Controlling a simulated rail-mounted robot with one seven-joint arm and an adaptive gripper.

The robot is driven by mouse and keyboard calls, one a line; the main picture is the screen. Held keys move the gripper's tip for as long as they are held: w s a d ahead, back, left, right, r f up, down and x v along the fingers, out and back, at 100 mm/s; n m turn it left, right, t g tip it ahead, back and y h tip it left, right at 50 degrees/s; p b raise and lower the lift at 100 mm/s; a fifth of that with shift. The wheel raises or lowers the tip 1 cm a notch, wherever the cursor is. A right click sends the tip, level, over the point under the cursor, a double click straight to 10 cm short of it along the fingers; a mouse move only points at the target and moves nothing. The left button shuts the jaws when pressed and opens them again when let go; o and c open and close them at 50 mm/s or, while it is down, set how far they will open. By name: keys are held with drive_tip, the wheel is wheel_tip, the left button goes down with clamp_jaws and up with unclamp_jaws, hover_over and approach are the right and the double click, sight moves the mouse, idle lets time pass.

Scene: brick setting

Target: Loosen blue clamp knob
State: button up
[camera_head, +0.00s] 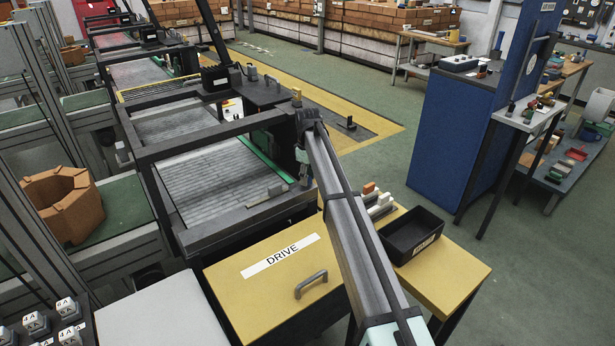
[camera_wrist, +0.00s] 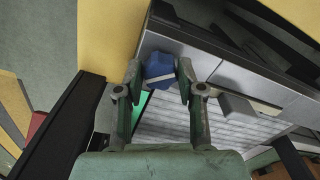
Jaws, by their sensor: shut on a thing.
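The blue clamp knob (camera_wrist: 159,65) shows at the upper middle of the wrist view, against a grey metal frame. My gripper (camera_wrist: 159,74) has one finger on each side of the knob and is shut on it. A pale strip crosses the knob's lower part. In the head view my arm reaches from the bottom towards the near right corner of the conveyor (camera_head: 200,180).
A yellow cover marked DRIVE (camera_head: 265,275) with a handle (camera_head: 311,284) lies in front of the conveyor. A black bin (camera_head: 412,238) stands to the right of my arm on a yellow table (camera_head: 455,275). A blue panel (camera_head: 450,140) stands farther right.

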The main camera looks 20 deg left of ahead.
drive_tip(key=n, duration=0.4)
drive_tip(key=shift+n, duration=0.4)
drive_tip(key=n, duration=0.4)
drive_tip(key=shift+f+n, duration=0.1)
drive_tip(key=shift+n, duration=0.3)
drive_tip(key=o, duration=1.1)
drive_tip(key=shift+o, duration=0.2)
wheel_tip(320, 180, up, 12)
